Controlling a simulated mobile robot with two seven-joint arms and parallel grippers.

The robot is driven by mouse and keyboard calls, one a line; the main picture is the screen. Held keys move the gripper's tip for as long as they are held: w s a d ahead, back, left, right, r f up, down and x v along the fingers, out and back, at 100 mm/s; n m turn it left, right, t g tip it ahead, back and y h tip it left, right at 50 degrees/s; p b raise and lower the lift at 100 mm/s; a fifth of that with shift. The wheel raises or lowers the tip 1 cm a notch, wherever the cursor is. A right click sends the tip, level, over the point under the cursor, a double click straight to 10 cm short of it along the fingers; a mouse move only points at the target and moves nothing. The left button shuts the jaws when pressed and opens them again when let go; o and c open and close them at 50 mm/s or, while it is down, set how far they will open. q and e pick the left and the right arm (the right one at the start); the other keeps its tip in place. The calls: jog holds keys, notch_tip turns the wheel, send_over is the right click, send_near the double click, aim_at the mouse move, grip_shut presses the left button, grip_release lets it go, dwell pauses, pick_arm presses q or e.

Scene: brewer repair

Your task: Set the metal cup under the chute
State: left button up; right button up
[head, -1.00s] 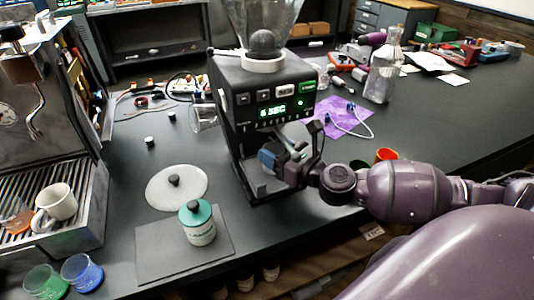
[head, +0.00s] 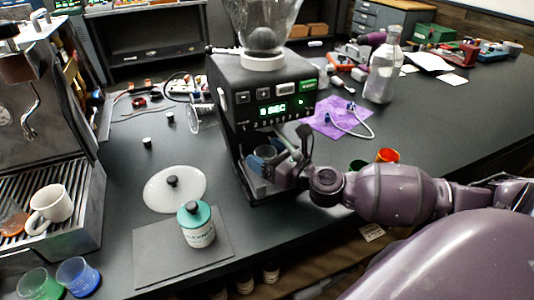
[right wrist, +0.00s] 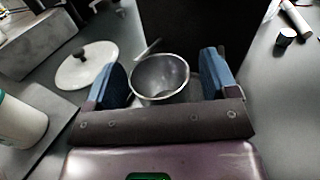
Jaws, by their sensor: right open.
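The metal cup (right wrist: 160,76) is a round, open steel cup and looks empty in the right wrist view. In the head view the cup (head: 266,152) stands upright in the front opening of the black grinder (head: 265,95), below the grinder's head. The chute itself is hidden. My right gripper (head: 284,165) is at that opening. In the right wrist view my right gripper (right wrist: 167,80) is open, its blue fingers wide apart, one on each side of the cup, with gaps showing. My left gripper is not in view.
A white lid (head: 174,190) and a jar with a green cap (head: 196,226) on a dark mat (head: 150,262) are left of the grinder. An espresso machine (head: 50,130) stands at far left. Orange (head: 387,156) and green cups are near my right forearm.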

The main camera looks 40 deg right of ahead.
jog(key=shift+s+r, duration=0.1)
jog(key=shift+v, duration=5.9)
